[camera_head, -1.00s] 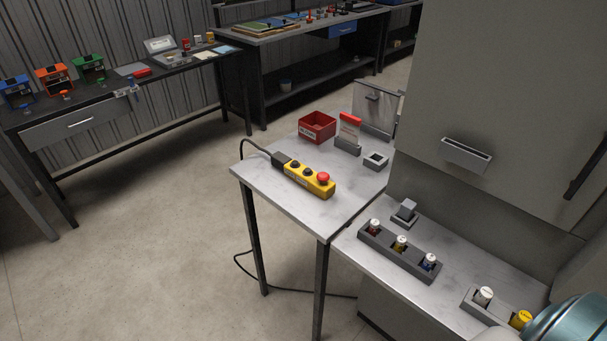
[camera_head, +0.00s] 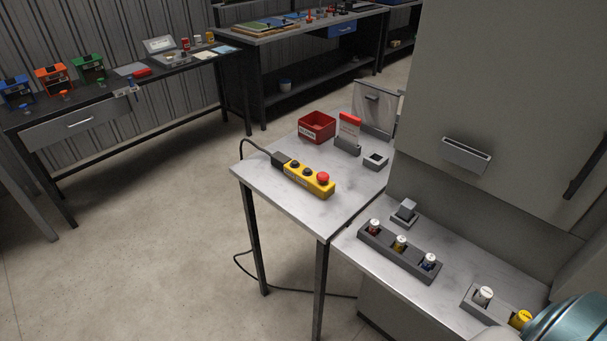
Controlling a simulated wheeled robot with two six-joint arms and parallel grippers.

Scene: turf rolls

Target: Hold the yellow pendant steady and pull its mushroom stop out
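The yellow pendant (camera_head: 297,178) lies on the grey metal table (camera_head: 265,188), its long side running from upper left to lower right. A black cable leaves the pendant's left end and drops over the table's left edge to the floor. Neither of my grippers shows in this view. Part of my own body, a teal rounded piece, shows at the lower right corner.
A red bin (camera_head: 317,127), a holder with a red-topped card (camera_head: 348,133) and a small grey socket block (camera_head: 375,161) stand behind the pendant. A lower bench to the right carries a rack (camera_head: 399,252) of small containers. A tall grey cabinet (camera_head: 490,90) rises at right. Floor at left is clear.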

